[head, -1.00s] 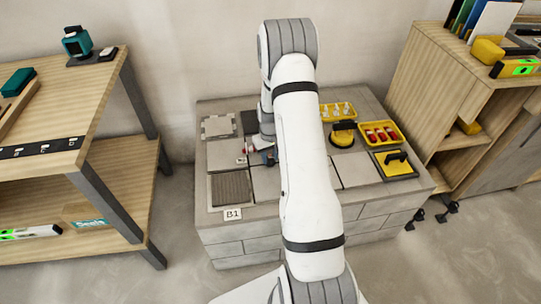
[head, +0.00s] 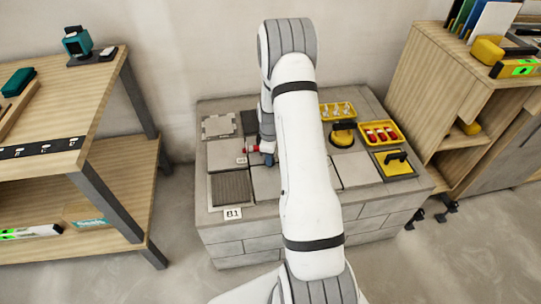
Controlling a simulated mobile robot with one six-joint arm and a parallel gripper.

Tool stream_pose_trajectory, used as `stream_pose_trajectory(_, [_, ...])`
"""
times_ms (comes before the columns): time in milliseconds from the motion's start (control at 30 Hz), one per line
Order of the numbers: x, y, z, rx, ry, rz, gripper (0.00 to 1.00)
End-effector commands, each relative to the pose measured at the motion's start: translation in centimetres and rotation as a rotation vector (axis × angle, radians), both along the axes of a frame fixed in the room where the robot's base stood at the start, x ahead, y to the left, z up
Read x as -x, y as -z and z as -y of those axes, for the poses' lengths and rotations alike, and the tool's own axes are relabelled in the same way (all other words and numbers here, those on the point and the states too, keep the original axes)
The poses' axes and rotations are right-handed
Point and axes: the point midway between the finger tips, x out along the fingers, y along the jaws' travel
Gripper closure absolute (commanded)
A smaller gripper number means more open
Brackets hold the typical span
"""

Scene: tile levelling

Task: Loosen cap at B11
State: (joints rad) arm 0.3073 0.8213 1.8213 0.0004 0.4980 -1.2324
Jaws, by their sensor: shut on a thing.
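My gripper (head: 258,151) is low over the left half of the grey tiled block, at the seam between tiles. It is small in the head view and partly hidden by my arm. It is shut on a small red cap (head: 248,150) at the seam beside a small white label (head: 241,160). The label's text is too small to read. The cap's stem and the fingertips' exact grip cannot be made out.
The tiled block (head: 222,247) carries a B1 sign (head: 233,214) at its front left. A wooden bench (head: 70,140) stands left, a wooden cabinet (head: 430,90) right.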

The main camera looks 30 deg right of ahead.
Motion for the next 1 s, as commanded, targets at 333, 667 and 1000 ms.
stream_pose_trajectory(333, [0.42, 0.21, 0.01, -0.004, -0.288, -0.011, 0.95])
stream_pose_trajectory(667, [0.43, 0.22, 0.02, -0.005, -0.447, -0.010, 0.95])
stream_pose_trajectory(1000, [0.44, 0.22, 0.05, -0.005, -0.488, -0.010, 0.95])
